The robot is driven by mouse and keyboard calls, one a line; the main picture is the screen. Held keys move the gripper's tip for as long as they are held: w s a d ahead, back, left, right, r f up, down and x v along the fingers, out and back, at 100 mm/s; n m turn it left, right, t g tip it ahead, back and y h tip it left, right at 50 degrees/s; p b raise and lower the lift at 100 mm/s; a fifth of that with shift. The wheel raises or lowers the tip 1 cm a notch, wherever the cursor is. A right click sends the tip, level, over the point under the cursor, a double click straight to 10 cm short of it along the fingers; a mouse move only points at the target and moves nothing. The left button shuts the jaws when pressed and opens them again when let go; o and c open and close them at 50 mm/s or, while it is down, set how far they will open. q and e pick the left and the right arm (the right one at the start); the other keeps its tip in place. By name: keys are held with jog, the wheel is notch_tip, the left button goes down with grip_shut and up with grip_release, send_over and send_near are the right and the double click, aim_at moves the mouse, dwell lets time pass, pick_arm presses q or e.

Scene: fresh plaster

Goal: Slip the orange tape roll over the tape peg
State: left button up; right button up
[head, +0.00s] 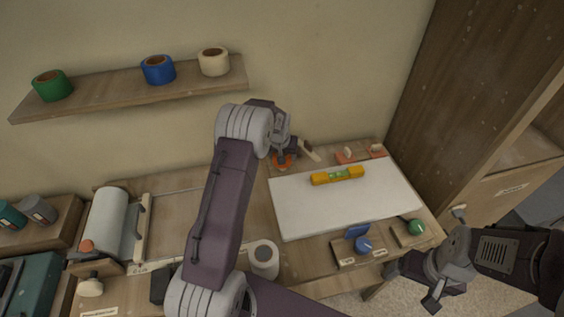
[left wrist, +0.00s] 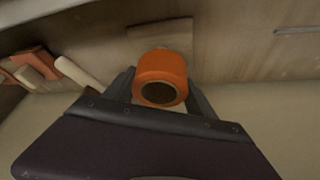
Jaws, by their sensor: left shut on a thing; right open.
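The orange tape roll (left wrist: 161,70) is held between the dark fingers of my left gripper (left wrist: 165,92), its dark bore facing the left wrist camera. In the head view, part of the orange roll (head: 283,162) shows below my left gripper (head: 281,152), near the back of the bench. A pale wooden stick (head: 311,152) is just right of the gripper, and it also shows in the left wrist view (left wrist: 80,74). I cannot tell if it is the tape peg. I see no peg inside the bore. My right gripper (head: 413,288) is open and empty at the front right.
A white board (head: 300,210) bears a yellow level (head: 337,175). Orange-based tools (head: 346,155) stand behind it. A wall shelf (head: 125,92) holds green, blue and cream rolls. A tall brown cabinet is at right.

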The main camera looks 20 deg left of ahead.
pick_arm(q)
jog(key=shift+s+d+f, duration=0.15)
jog(key=shift+s+f, duration=0.05)
jog(key=shift+f, duration=0.55)
jog(key=shift+s+d+f, duration=0.1)
jog(key=shift+s+f, duration=0.05)
jog(key=shift+f, duration=0.6)
jog(key=shift+w+a+f, duration=0.15)
jog(key=shift+w+f, duration=0.1)
jog(key=shift+f, duration=0.1)
jog(key=o, duration=1.4)
jog(key=shift+s+r, duration=0.1)
jog(key=shift+r, duration=0.05)
